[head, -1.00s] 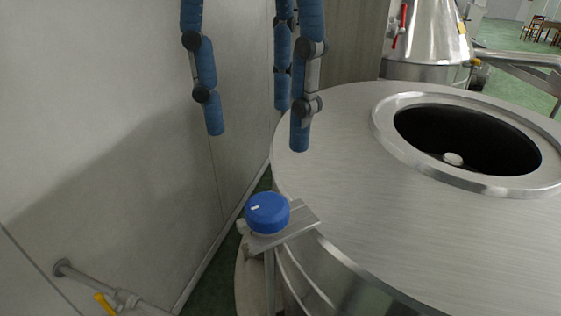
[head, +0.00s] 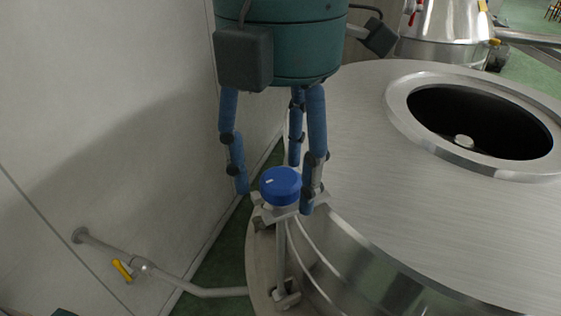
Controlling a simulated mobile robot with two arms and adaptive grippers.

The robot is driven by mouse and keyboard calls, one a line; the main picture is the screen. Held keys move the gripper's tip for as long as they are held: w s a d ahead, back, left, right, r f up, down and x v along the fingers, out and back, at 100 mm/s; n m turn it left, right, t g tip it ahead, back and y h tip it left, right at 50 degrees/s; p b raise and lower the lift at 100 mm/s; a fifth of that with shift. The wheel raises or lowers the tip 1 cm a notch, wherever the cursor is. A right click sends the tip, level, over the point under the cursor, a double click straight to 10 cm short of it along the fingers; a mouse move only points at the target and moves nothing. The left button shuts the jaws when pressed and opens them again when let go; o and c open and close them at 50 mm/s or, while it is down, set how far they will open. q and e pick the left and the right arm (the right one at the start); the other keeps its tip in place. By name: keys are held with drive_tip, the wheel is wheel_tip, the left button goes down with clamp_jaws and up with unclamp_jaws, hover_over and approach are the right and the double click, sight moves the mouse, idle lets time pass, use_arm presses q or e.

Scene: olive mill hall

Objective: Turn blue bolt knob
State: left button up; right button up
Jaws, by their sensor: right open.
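The blue bolt knob (head: 281,186) is a round blue cap with a small white mark on top. It sits on a metal bracket (head: 316,197) at the edge of the large steel vat. My right gripper (head: 273,193) comes down from above with its blue fingers spread and empty. One finger hangs left of the knob, one right of it in front of the bracket, and one behind it. A gap shows between the left finger and the knob; whether the right finger touches it I cannot tell. My left gripper is out of view.
The steel vat (head: 400,220) with a round dark opening (head: 480,122) fills the right side. A pale wall (head: 100,120) stands close on the left. A pipe with a yellow valve handle (head: 122,270) runs along it low down.

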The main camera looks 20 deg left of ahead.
drive_tip(key=shift+c, duration=1.3)
drive_tip(key=c, duration=0.9)
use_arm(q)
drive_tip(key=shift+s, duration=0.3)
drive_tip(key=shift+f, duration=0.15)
